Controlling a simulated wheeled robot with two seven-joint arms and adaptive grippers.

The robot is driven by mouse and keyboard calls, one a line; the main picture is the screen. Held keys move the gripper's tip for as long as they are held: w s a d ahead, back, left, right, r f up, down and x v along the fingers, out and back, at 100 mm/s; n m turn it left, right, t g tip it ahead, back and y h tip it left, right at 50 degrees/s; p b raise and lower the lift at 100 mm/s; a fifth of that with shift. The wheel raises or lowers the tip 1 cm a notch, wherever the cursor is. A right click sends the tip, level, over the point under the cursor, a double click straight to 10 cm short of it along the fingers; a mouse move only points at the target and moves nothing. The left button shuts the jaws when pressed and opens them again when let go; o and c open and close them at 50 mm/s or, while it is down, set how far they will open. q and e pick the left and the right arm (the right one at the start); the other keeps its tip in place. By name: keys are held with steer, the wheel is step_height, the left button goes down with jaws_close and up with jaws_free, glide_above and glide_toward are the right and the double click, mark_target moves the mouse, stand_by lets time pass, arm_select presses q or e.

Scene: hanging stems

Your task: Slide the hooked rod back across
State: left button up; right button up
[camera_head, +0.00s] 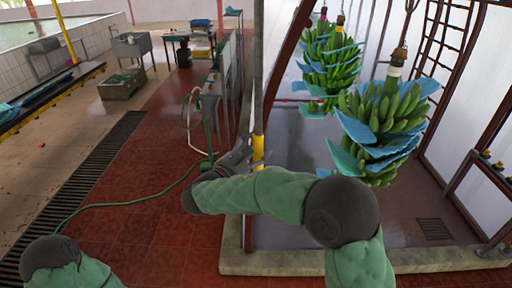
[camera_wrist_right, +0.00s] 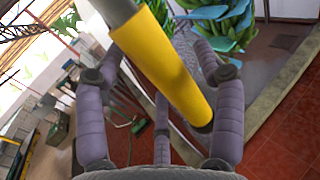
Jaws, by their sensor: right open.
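The hooked rod (camera_head: 258,80) hangs upright in the head view, grey with a yellow lower section, and runs out of the top of the picture; its hook is out of sight. My right gripper (camera_head: 242,156) is at the yellow section, low on the rod. In the right wrist view the yellow section (camera_wrist_right: 165,65) slants between the spread fingers of my right gripper (camera_wrist_right: 162,48). The fingers are open around it, with no clear grip on it. Only part of my left arm shows at the bottom left; its gripper is out of view.
Banana bunches (camera_head: 384,125) with blue sheets hang to the right. A dark red post (camera_head: 280,70) slants beside the rod. A concrete curb (camera_head: 290,262) edges the wet floor. A green hose (camera_head: 130,203) lies on the red tiles, beside a floor drain (camera_head: 80,185).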

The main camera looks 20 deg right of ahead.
steer(key=shift+w+d, duration=0.25)
steer(key=shift+c, duration=0.3)
jaws_close()
steer(key=s+d+b, duration=0.1)
steer(key=s+d, duration=0.2)
steer(key=d, duration=0.9)
steer(key=shift+s+d+r, duration=0.15)
steer(key=shift+s+d, duration=0.2)
steer(key=shift+o, duration=0.3)
jaws_free()
steer(key=shift+d, duration=0.25)
